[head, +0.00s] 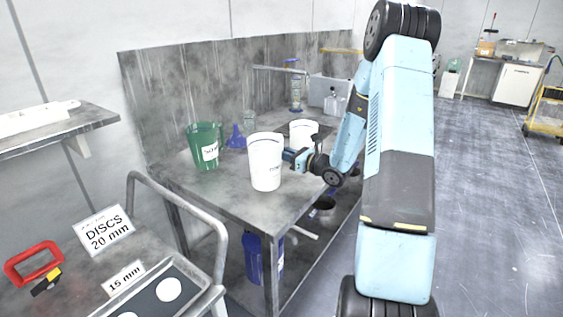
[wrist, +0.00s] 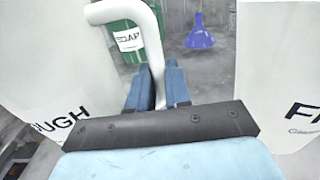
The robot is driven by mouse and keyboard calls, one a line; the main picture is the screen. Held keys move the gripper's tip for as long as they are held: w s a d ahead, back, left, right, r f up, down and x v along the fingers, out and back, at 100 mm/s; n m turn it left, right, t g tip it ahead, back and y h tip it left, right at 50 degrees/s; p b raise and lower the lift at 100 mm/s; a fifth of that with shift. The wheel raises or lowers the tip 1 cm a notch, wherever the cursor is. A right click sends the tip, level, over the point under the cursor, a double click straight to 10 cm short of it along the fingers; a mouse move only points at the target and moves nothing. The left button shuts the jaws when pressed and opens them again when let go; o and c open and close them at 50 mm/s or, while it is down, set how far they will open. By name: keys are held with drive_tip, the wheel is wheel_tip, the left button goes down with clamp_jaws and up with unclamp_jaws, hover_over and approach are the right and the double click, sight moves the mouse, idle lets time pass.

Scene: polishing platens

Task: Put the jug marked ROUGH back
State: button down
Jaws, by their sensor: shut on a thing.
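A white jug (head: 265,165) is at the near part of the grey bench in the head view, with lettering too small to read there. In the wrist view the white jug marked ROUGH (wrist: 45,75) fills the left side, with "UGH" legible. My gripper (head: 291,156) is at its right side. In the wrist view my gripper (wrist: 155,85) is shut on the jug's white handle. The jug looks upright; I cannot tell whether its base touches the bench. A second white jug (head: 303,128) stands behind; in the wrist view its label (wrist: 300,112) begins with F.
A green jug marked SOAP (head: 205,147) and a blue funnel (head: 236,137) stand close by on the bench (head: 225,192). A blue-ended glass cylinder (head: 295,88) and a grey box (head: 328,92) are farther back. A trolley rail (head: 190,205) is at the near left.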

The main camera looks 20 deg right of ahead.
drive_tip(key=shift+f, duration=1.5)
drive_tip(key=c, duration=1)
unclamp_jaws()
